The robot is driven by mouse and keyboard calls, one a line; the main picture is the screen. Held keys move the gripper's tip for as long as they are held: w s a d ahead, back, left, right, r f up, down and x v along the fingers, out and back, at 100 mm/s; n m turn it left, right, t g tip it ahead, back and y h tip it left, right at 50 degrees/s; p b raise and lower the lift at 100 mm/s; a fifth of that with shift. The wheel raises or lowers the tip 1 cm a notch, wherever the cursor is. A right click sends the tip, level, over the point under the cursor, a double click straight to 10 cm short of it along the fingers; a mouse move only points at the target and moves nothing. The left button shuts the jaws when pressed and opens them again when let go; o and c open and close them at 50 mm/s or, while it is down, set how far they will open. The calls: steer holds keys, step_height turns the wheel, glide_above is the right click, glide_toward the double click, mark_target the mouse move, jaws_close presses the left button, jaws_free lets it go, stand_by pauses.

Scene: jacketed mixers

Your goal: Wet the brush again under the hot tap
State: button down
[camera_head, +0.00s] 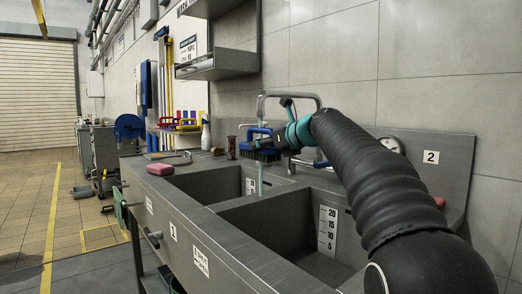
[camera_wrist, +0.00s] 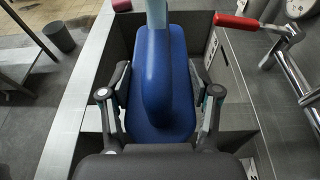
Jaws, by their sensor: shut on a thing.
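My gripper (camera_head: 284,136) is shut on the blue brush (camera_head: 262,149), over the sink (camera_head: 232,205). The brush's dark bristles face down. In the wrist view the brush (camera_wrist: 155,115) lies between the two fingers of my gripper (camera_wrist: 159,94), its blue back and raised grip facing the camera. The tap spout (camera_head: 290,96) arches above the brush. A pale blue stream of water (camera_head: 261,180) shows below the brush, and a pale blue column (camera_wrist: 157,14) meets the brush's far end in the wrist view. A red tap lever (camera_wrist: 237,22) is at right. The bristles' wetness cannot be told.
A pink block (camera_head: 160,169) and a clamp-like tool lie on the left ledge. A dark red container (camera_head: 231,148) and a white spray bottle (camera_head: 206,136) stand behind. A round gauge (camera_head: 393,145) is on the backsplash. The basin walls surround the brush below.

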steer(key=shift+s+d, duration=0.15)
steer(key=shift+s, duration=0.35)
steer(key=shift+w, duration=0.15)
steer(key=shift+w, duration=0.45)
steer(key=shift+s, duration=0.2)
steer(key=shift+s, duration=0.4)
steer(key=shift+w, duration=0.2)
steer(key=shift+w, duration=0.4)
steer(key=shift+s, duration=0.15)
